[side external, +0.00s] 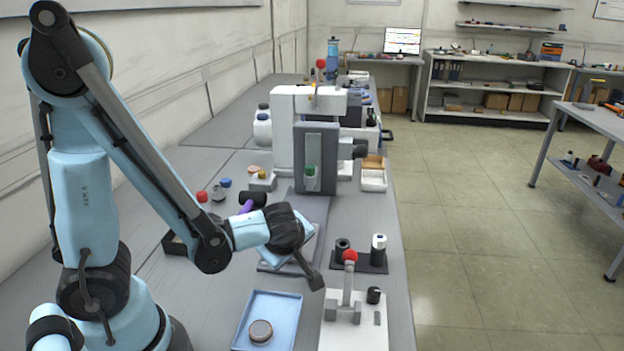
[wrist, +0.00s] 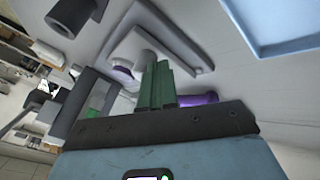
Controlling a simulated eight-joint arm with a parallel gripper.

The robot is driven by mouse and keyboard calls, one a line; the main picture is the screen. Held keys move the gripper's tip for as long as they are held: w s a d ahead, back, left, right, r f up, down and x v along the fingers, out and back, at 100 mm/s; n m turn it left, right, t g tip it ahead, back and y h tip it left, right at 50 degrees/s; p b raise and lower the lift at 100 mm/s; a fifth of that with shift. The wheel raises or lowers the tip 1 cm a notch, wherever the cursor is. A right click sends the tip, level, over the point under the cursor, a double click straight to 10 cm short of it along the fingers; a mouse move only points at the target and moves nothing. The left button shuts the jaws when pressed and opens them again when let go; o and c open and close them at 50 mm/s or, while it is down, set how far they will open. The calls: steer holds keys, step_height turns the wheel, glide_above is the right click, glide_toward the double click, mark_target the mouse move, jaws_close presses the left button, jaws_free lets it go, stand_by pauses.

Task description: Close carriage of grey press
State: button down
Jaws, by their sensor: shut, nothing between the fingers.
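A large press (side external: 301,100) with a pale frame and a grey upright front plate (side external: 316,150) stands mid-bench in the side view. A green part sits low on that plate. I cannot tell which part is the carriage or how far open it stands. A grey block with a green patch, probably this press (wrist: 88,98), shows tilted at left in the wrist view. My gripper (side external: 314,280) is over the near bench, in front of the press and apart from it. Its green fingers (wrist: 158,85) are together and empty in the wrist view.
A small pale lever fixture (side external: 350,325) with a red knob (side external: 349,256) stands close right of my gripper. A blue tray (side external: 284,295) holds a round puck. A dark stand (side external: 372,264) holds cylinders. A purple object (wrist: 198,98) lies behind my fingers.

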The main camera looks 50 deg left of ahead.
steer(key=w+a, duration=0.7)
steer(key=a, duration=0.1)
steer(key=shift+w, duration=0.4)
steer(key=shift+s+d, duration=0.2)
steer(key=shift+s, duration=0.35)
steer(key=s, duration=0.3)
steer(key=shift+d, duration=0.4)
steer(key=v, duration=0.7)
steer(key=shift+r, duration=0.1)
steer(key=s+d+r+m+t+h, duration=0.1)
steer(key=d+r+m+h, duration=0.1)
steer(key=m, duration=0.8)
steer(key=s+d+r+m+t+h, duration=0.1)
steer(key=d+m+h, duration=0.3)
steer(key=m, duration=0.5)
steer(key=shift+s+d+r+m+t, duration=0.4)
steer(key=shift+s+d+r, duration=0.05)
steer(key=shift+d+r, duration=0.4)
